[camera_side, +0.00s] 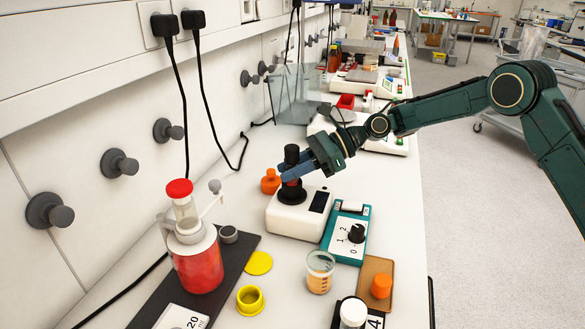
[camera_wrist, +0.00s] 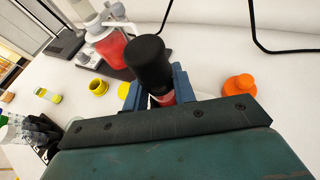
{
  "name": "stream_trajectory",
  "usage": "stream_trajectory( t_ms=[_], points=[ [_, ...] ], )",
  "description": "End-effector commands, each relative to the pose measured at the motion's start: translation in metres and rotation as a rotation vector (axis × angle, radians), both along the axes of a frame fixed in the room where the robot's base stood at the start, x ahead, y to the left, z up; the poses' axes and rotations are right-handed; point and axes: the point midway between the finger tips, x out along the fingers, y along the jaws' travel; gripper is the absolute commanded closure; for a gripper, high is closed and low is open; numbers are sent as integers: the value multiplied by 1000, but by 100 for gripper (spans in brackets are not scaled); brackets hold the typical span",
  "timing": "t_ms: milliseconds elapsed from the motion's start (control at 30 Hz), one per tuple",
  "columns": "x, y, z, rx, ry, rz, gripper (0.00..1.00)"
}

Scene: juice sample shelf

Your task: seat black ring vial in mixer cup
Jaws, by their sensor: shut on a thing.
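The vial has a tall black cap (camera_side: 291,154) and stands about upright between my fingers. In the wrist view the black cap (camera_wrist: 149,62) rises above the jaws, with a little red of the vial below it. My gripper (camera_side: 297,171) is shut on the vial. It also shows in the wrist view (camera_wrist: 160,92), with a blue finger on each side. The white mixer (camera_side: 298,216) has a black cup (camera_side: 292,192) on top, directly under the vial. The fingers hide the vial's lower part, so I cannot tell how deep it sits in the cup.
An orange stopper-like piece (camera_side: 270,182) stands close behind the mixer. A teal dial box (camera_side: 346,232) is to its right. A red bottle dispenser (camera_side: 197,262), yellow cap (camera_side: 258,263), yellow ring (camera_side: 250,300) and beaker (camera_side: 319,272) stand nearer the camera.

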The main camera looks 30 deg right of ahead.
Motion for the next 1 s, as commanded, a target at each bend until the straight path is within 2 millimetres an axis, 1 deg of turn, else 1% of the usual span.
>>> stream_trajectory(
  t_ms=[700, 867, 900, 1000],
  points=[
    [0, 0, -11, 0, 1, 0, 100],
    [0, 0, -10, 0, 0, 0, 100],
    [0, 0, -10, 0, 0, 0, 66],
    [0, 0, -10, 0, 0, 0, 48]
  ],
)
